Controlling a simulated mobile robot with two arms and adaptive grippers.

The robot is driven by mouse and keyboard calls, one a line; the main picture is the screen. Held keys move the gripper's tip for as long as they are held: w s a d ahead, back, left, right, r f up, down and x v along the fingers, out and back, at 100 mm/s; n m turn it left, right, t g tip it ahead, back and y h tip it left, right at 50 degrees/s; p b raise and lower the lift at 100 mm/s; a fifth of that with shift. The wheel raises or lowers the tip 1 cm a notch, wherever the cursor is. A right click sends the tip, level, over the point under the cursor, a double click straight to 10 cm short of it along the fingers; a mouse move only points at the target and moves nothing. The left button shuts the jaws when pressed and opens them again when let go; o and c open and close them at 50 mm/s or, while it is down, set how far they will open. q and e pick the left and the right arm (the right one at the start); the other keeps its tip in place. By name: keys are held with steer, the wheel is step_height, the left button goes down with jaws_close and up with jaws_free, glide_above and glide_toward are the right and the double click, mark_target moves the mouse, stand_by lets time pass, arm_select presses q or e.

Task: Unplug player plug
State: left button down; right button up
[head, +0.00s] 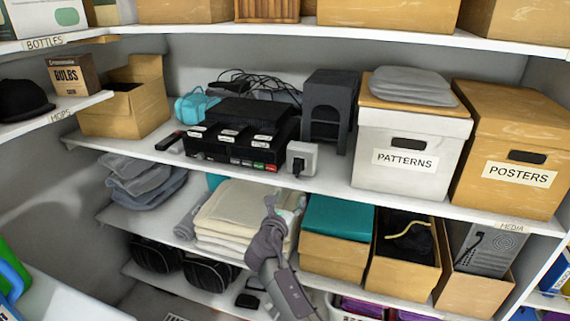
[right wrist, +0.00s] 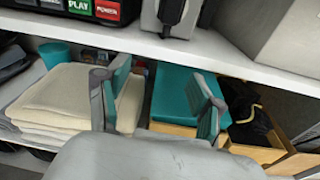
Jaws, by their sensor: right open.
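The player (head: 235,140) is a black box with labelled buttons on the middle shelf; its front edge with PLAY and POWER labels shows at the top of the right wrist view (right wrist: 85,10). Just right of it stands a light grey socket box (head: 305,152) with a black plug (head: 298,168) at its front. The plug also shows at the top of the right wrist view (right wrist: 172,12). My right gripper (head: 284,210) is open and empty, below and in front of the shelf edge, apart from the plug. My left gripper is not in view.
The shelf edge (right wrist: 150,45) lies between my right gripper and the plug. Folded cream towels (head: 235,215) and a box with a teal top (head: 338,220) sit on the lower shelf behind the gripper. The PATTERNS box (head: 405,185) stands to the right of the socket box.

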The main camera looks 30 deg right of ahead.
steer(key=h, duration=0.1)
glide_toward(295, 170)
steer(key=x, duration=0.2)
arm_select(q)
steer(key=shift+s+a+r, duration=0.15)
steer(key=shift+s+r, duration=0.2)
arm_select(e)
steer(key=shift+d+n, duration=0.1)
steer(key=shift+n, duration=0.2)
steer(key=b+x, duration=0.2)
steer(key=x, duration=0.5)
steer(key=shift+b, duration=0.3)
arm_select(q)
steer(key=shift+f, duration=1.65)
arm_select(e)
steer(key=shift+x, duration=1)
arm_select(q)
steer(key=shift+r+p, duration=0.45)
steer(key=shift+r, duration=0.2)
arm_select(e)
steer(key=shift+r, duration=0.1)
